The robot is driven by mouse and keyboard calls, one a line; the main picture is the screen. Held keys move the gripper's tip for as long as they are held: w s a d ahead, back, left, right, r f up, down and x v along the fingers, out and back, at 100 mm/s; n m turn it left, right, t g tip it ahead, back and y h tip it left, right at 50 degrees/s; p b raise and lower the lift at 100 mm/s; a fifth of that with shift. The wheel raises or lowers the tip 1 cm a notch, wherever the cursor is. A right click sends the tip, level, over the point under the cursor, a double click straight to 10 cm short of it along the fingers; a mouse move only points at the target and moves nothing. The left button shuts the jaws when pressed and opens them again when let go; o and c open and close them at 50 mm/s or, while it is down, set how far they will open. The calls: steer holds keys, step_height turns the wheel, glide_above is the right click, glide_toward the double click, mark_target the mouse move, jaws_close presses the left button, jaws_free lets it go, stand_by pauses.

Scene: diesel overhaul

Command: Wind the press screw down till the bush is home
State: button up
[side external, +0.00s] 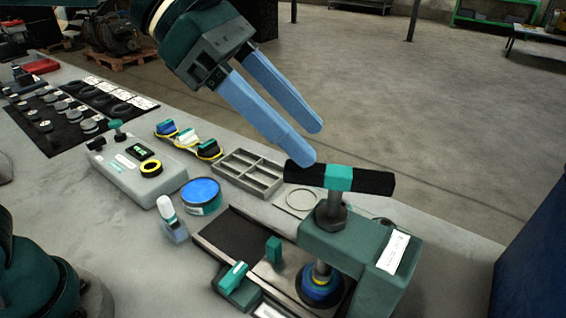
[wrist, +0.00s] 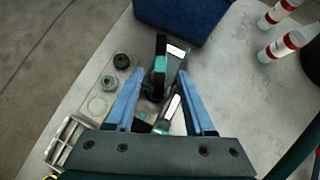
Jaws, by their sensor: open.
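The press (side external: 375,262) is a green frame at the lower right of the side view. Its screw (side external: 334,205) stands upright and carries a black crossbar handle (side external: 370,182) with a teal band at its middle. Below the screw sits a blue and dark round part (side external: 320,284), likely the bush; how far in it sits cannot be told. My gripper (side external: 309,146) is open and empty, its blue fingers slanting down close to the handle's left end. In the wrist view the handle (wrist: 160,46) shows between the spread fingers (wrist: 160,72); contact is not clear.
A grey compartment tray (side external: 248,173), a blue-lidded tin (side external: 201,192) and a white-capped bottle (side external: 168,215) stand left of the press. A blue bin (wrist: 182,15) and red-and-white cylinders (wrist: 280,46) show in the wrist view.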

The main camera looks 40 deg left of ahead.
mark_target(338, 169)
steer(key=shift+x, duration=2.55)
steer(key=shift+c, duration=0.3)
jaws_close()
